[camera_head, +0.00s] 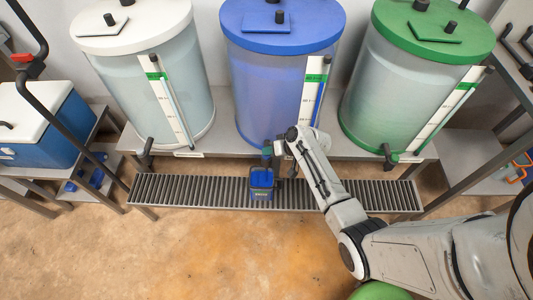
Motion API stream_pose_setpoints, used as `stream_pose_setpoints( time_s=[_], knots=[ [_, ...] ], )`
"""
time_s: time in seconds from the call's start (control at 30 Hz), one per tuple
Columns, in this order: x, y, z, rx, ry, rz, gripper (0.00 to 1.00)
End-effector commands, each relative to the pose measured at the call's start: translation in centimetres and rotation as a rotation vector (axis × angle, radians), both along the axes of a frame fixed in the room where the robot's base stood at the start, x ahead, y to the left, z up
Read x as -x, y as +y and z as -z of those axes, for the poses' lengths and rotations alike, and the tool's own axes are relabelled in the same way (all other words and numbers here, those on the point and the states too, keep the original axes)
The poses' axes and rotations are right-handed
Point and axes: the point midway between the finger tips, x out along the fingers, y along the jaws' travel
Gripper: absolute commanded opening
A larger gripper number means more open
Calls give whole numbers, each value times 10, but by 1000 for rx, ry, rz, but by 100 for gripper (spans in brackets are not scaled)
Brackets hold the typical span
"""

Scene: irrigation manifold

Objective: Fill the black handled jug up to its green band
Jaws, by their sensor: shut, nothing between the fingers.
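A small blue jug (262,181) with dark parts stands on the slatted drain grate, below the front of the blue-lidded tank (262,95). A thin greenish mark shows low on its front; I cannot tell its water level. The dark tap (267,153) of the blue-lidded tank is just above the jug, partly hidden by my gripper. My gripper (281,160) is shut and empty, at the tap's right side and above the jug's right edge. I cannot tell whether it touches the tap.
A white-lidded tank (150,80) stands left and a green-lidded tank (400,85) right, each with a level gauge and tap. The grate (190,190) is bare on both sides of the jug. A blue cooler (40,125) stands on a left shelf. The floor in front is clear.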

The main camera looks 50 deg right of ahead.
Motion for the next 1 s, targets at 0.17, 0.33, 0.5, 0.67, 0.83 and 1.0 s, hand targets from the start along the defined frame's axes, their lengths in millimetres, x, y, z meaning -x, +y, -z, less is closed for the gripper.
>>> stream_pose_setpoints(
  time_s=[0.17, 0.33, 0.5, 0.67, 0.83, 1.0],
  knots=[
    [1, 1, -10, -1, 2, 0, 0],
    [0, 1, -18, -1, 2, -1, 0],
    [0, 0, -18, 0, 1, -1, 0],
    [0, 0, -18, 0, 1, -1, 0],
    [0, 0, -25, 0, 0, 0, 0],
    [0, 0, -41, 0, -1, 1, 0]
  ],
)
